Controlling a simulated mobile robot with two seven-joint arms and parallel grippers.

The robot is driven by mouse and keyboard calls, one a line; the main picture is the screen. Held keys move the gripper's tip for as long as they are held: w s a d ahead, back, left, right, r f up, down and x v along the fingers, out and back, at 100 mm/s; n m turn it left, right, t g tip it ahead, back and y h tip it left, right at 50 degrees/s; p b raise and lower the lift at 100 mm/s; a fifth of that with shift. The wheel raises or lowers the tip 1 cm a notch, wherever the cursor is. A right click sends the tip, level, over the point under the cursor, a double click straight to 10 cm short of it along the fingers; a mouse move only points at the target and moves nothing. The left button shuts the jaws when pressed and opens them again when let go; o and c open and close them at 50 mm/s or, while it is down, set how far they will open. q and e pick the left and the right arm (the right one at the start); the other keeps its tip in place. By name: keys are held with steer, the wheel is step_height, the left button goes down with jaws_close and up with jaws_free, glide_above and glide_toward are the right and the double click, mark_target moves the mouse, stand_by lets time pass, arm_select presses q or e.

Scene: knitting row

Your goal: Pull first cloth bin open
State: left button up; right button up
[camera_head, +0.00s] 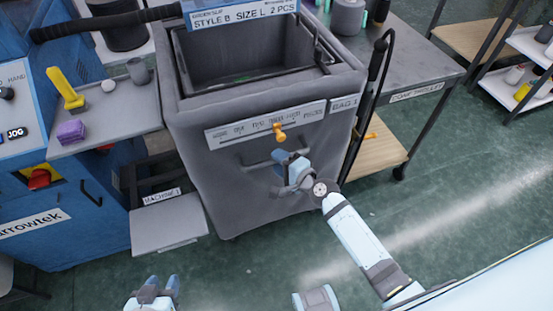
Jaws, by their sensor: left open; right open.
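The grey cloth bin (190,170) stands upright in the middle, its open top showing a dark inside. Its front carries a label strip (265,127) and a grey handle (256,163). My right gripper (280,157) is at the handle, in front of the bin's face. It is open, but its fingers hide part of the handle, and I cannot tell whether they touch it. My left gripper (160,284) is open and empty at the bottom edge, low and left of the bin, well apart from it.
A blue machine (85,225) with a side shelf (110,115) stands left; the shelf holds a yellow tool (64,88) and a purple block (71,132). A low grey plate (168,222) juts out beside the bin. A grey table (420,65) stands right. Green floor (440,220) is clear in front.

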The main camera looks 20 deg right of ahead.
steer(key=shift+w+a+f, duration=0.1)
steer(key=shift+w+a, duration=0.25)
steer(key=shift+w, duration=0.3)
jaws_close()
